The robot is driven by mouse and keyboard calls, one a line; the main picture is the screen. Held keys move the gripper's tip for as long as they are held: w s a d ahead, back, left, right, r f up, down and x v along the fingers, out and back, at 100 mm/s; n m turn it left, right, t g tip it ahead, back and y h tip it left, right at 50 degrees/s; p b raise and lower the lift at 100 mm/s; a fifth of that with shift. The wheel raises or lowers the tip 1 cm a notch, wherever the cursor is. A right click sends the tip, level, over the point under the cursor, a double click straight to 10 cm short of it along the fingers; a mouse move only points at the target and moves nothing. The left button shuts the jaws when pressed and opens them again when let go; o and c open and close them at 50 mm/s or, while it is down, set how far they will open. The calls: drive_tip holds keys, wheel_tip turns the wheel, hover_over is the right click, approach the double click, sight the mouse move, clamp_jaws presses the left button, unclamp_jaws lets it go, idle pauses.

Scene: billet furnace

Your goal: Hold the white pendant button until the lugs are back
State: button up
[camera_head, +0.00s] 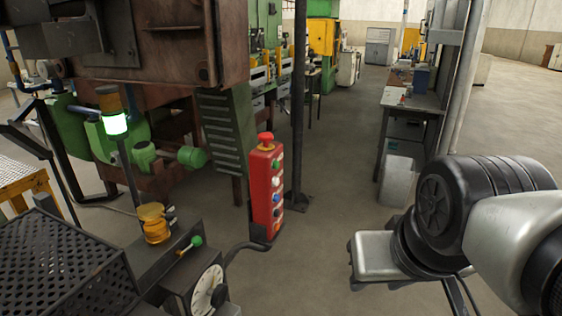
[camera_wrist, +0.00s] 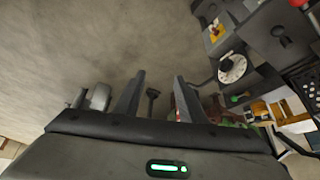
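The red pendant (camera_head: 262,195) stands upright in the head view, centre-left, with a red mushroom knob on top and a column of coloured buttons. The white button (camera_head: 275,183) sits below a green one and above a blue one. In the wrist view my gripper (camera_wrist: 160,76) has its two fingers apart with nothing held between them. A small red patch, perhaps the pendant, shows beside the right finger; the white button cannot be made out there. In the head view my arm is at the right, well apart from the pendant. I cannot identify the lugs.
A lit green stack light (camera_head: 115,124) and a dial gauge (camera_head: 208,290) stand left of the pendant. The gauge also shows in the wrist view (camera_wrist: 233,68). A dark post (camera_head: 298,110) rises just behind the pendant. A workbench (camera_head: 412,100) stands at the back right. Floor between is clear.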

clamp_jaws()
idle(1.6)
